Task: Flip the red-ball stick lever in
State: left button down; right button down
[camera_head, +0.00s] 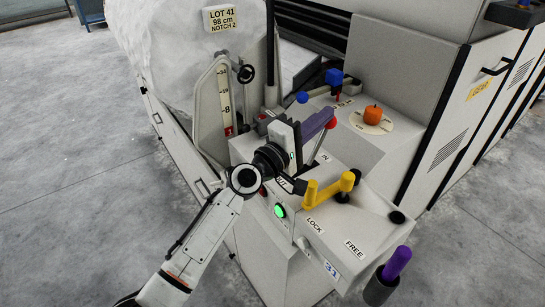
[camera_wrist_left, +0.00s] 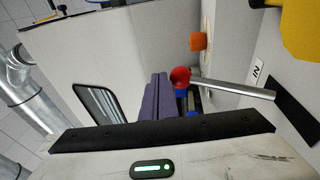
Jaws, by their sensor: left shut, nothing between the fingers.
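The red-ball lever is a thin metal stick (camera_wrist_left: 235,88) with a red ball (camera_head: 331,123) at its end. It rises from a dark slot (camera_wrist_left: 297,106) in the pale console. In the left wrist view the ball (camera_wrist_left: 180,76) is right beside my fingertips; I cannot tell whether they touch. An IN label (camera_head: 325,157) is near the slot, and an OUT label (camera_head: 283,183) is on the side nearer my wrist. My left gripper (camera_head: 320,122), with purple fingers, is shut and empty, and partly hides the stick in the head view. My right gripper is not in view.
A yellow handle (camera_head: 328,191) stands close to the lever, above LOCK and FREE labels. A green-lit button (camera_head: 280,211) is on the console front. A purple rod (camera_head: 398,262) stands at the right.

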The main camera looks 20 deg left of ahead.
pick_arm(q)
jog(key=s+a+r+p, duration=0.4)
jog(key=s+r, duration=0.3)
jog(key=s, duration=0.3)
jog(key=shift+s+a+r, duration=0.25)
jog(key=shift+a+r, duration=0.1)
jog(key=shift+a, duration=0.25)
jog(key=s+a+f+m+g+y, duration=0.1)
jog(key=s+f+m+g+y, duration=0.3)
jog(key=f, duration=0.8)
jog(key=s+a+f+m, duration=0.15)
jog(key=s+f, duration=0.45)
jog(key=f, duration=0.6)
jog(key=s+a+f+m+g+y, duration=0.1)
jog(key=s+f+m+g, duration=0.1)
jog(key=s+f+m, duration=0.2)
jog(key=s+a+f+m+g+y, duration=0.1)
jog(key=s+f+m, duration=0.4)
jog(key=s+f, duration=0.6)
jog(key=s+a+g, duration=0.1)
jog(key=s, duration=0.2)
jog(key=shift+g+y, duration=0.4)
